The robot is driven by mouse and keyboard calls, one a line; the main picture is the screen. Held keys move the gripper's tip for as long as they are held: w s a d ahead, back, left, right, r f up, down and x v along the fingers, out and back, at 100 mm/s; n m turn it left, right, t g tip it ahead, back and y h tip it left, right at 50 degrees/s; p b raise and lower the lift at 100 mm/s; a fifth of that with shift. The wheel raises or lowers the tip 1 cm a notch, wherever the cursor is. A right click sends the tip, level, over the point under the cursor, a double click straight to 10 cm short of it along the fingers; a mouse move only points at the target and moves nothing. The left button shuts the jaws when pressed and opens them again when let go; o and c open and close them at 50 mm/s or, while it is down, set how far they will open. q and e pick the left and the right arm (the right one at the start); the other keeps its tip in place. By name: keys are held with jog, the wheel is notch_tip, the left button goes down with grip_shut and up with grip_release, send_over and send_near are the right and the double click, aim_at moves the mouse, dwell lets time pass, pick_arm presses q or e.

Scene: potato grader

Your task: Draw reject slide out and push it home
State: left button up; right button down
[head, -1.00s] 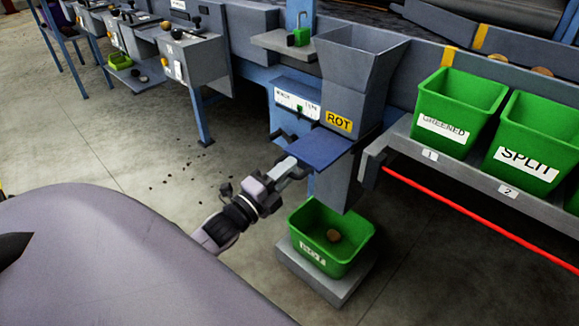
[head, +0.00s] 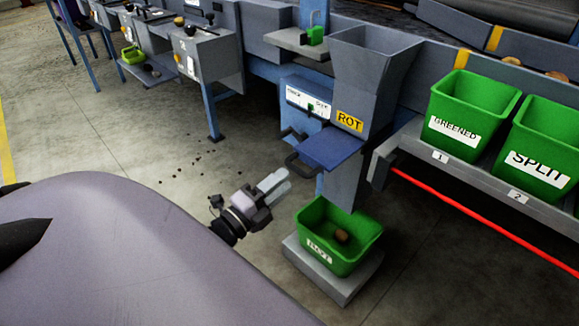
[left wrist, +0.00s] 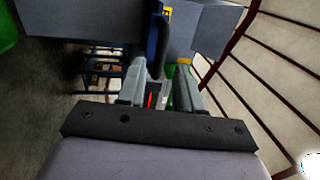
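The reject slide (head: 330,147) is a flat blue plate that sticks out to the left from the grey chute under the yellow ROT label (head: 349,121). Its dark loop handle (head: 297,166) is at the plate's left end. My right gripper is not in view.
A green bin (head: 315,262) with a brown potato (head: 342,236) stands on a grey plinth below the chute. Green GREENED (head: 454,128) and SPLIT (head: 537,159) bins stand on a shelf at right. A white panel (head: 308,103) is behind the slide. Floor at left is mostly clear.

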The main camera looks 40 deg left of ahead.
pick_arm(q)
jog(key=shift+v, duration=1.05)
dwell(0.4)
